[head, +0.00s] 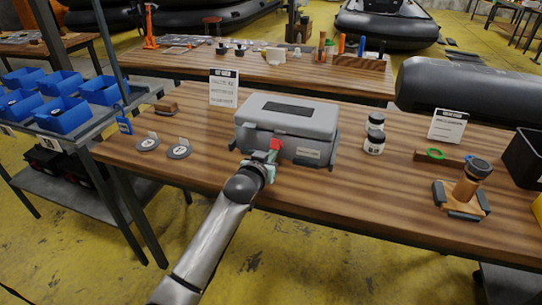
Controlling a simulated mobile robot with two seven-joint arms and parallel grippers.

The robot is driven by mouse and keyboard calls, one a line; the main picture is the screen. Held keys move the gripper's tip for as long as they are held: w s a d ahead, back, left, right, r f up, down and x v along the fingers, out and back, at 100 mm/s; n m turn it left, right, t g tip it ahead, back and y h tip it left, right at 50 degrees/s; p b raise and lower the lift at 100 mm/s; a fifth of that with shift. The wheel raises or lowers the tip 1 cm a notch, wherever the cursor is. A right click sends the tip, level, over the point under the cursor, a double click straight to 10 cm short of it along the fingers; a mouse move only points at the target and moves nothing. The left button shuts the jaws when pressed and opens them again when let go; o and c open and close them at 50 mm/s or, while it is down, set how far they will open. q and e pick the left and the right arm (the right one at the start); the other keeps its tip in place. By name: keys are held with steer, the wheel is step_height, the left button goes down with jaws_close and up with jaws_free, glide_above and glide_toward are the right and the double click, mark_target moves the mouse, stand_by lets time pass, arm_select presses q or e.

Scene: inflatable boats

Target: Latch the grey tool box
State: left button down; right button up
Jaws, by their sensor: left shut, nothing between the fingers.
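The grey tool box (289,121) stands on the wooden workbench, with its lid down and a dark panel on top. A red latch piece (275,144) shows on its front, left of the middle. My left gripper (267,156) is at the front of the box, right at the red piece. Its fingers look shut with nothing held. Whether they touch the latch, and whether the latch is fastened, I cannot tell. The gripper and wrist hide the lower part of the latch. My right gripper is out of view.
Two round discs (179,151) and a brush (166,106) lie left. A wooden stand with a black knob (467,190) is at the right. The bench strip (350,185) front right of the box is clear.

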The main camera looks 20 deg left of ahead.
mark_target(276, 141)
arm_select(q)
steer(key=shift+w+r+p, duration=0.25)
steer(key=shift+r+p, duration=0.55)
steer(key=shift+r, duration=0.15)
steer(key=shift+w+r+p, duration=0.4)
steer(key=shift+r+p, duration=0.05)
steer(key=shift+p, duration=0.05)
steer(key=shift+w+r, duration=0.1)
steer(key=shift+r, duration=0.05)
stand_by(0.3)
stand_by(0.3)
